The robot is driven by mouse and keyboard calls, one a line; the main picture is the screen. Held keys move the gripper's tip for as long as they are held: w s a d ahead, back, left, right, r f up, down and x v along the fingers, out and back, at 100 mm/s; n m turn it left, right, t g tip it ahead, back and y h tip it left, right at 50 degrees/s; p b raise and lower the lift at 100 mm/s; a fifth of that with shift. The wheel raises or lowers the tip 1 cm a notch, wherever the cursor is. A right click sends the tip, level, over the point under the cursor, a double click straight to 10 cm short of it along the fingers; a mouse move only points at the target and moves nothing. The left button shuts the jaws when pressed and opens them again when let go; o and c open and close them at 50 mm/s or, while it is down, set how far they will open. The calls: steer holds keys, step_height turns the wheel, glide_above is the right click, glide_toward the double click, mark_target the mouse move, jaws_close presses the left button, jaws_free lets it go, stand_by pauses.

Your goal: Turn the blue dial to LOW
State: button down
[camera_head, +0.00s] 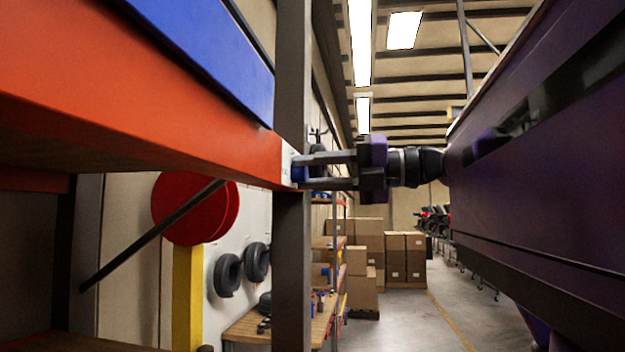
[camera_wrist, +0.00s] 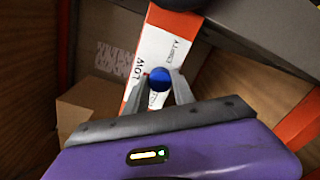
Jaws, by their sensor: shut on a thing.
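The blue dial (camera_wrist: 159,79) is a round knob on a white label plate (camera_wrist: 158,45) fixed to an orange beam. In the wrist view the plate reads LOW to the left of the dial and EMPTY to the right. A small red mark shows at the dial's left edge, on the LOW side. My gripper (camera_wrist: 160,88) is shut on the dial, one finger on each side. In the head view my gripper (camera_head: 302,170) reaches the plate from the right, and the dial (camera_head: 299,174) is mostly hidden between the fingers.
The orange shelf beam (camera_head: 140,125) and a blue panel (camera_head: 215,55) fill the upper left. A grey upright post (camera_head: 292,270) stands right behind the plate. Stacked cardboard boxes (camera_head: 370,250) and a workbench (camera_head: 255,325) are farther back. The floor (camera_head: 420,320) at lower right is clear.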

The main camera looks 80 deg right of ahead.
steer(key=shift+d+m, duration=0.1)
steer(key=shift+m, duration=0.5)
steer(key=c, duration=1.1)
jaws_free()
steer(key=shift+o, duration=0.2)
steer(key=s+b, duration=0.2)
steer(key=s, duration=0.5)
steer(key=shift+s+d+b, duration=0.25)
steer(key=shift+s+b, duration=0.05)
steer(key=shift+s, duration=0.1)
